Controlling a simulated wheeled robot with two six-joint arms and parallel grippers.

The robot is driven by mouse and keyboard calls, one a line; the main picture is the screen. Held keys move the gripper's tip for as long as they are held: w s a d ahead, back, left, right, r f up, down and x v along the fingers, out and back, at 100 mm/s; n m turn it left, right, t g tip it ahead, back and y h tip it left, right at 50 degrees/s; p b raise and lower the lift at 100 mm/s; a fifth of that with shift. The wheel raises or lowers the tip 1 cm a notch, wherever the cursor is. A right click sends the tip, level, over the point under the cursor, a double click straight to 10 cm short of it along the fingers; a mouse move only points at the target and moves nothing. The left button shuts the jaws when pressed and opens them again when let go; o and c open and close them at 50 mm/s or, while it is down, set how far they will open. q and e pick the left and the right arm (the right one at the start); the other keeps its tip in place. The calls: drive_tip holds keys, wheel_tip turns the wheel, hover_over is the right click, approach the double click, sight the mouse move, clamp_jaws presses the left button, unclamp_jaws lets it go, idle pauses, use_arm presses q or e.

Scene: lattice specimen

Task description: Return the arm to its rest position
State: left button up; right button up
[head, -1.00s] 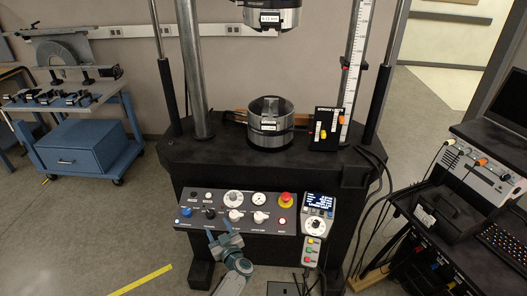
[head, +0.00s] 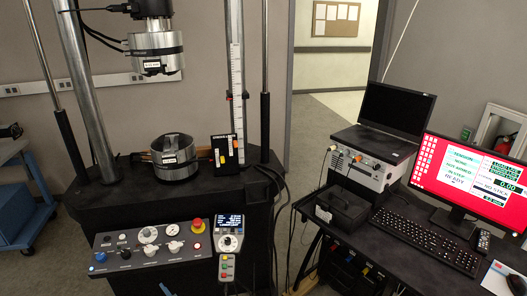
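Only a small grey piece of my arm, apparently the end of my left arm (head: 165,290), shows at the bottom edge of the head view, below the control panel (head: 150,246). It looks apart from the panel, and its fingers cannot be made out. My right gripper is not in view. The testing machine behind the panel has an upper grip (head: 156,55) above a round metal lower fixture (head: 175,158), with a clear gap between them.
A handset (head: 229,243) with a screen hangs at the panel's right. Cables (head: 283,200) hang between machine and cart. A blue cabinet (head: 22,215) is at the left.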

use_arm(q)
drive_tip(key=s+d+f+m+g+h+b, duration=0.1)
drive_tip(key=s+d+f+m+h, duration=0.15)
drive_tip(key=s+f, duration=0.6)
drive_tip(key=s+d+f+m+g+h+b, duration=0.15)
drive_tip(key=s+f+m+h, duration=0.35)
drive_tip(key=f, duration=0.6)
drive_tip(key=s+d+f+m+h+b, duration=0.1)
drive_tip(key=s+d+f+h+b, duration=0.15)
drive_tip(key=s+f, duration=0.65)
drive_tip(key=s+f+g, duration=0.3)
drive_tip(key=s+f, duration=0.2)
drive_tip(key=s, duration=0.5)
drive_tip(key=s+a+f+m+g+h+b, duration=0.1)
drive_tip(key=s+f+g, duration=0.2)
drive_tip(key=s, duration=0.8)
drive_tip(key=s+a+f+m+g+b, duration=0.1)
drive_tip(key=s+f+g, duration=0.2)
drive_tip(key=s+f, duration=0.4)
drive_tip(key=s, duration=0.4)
drive_tip(key=shift+h, duration=0.3)
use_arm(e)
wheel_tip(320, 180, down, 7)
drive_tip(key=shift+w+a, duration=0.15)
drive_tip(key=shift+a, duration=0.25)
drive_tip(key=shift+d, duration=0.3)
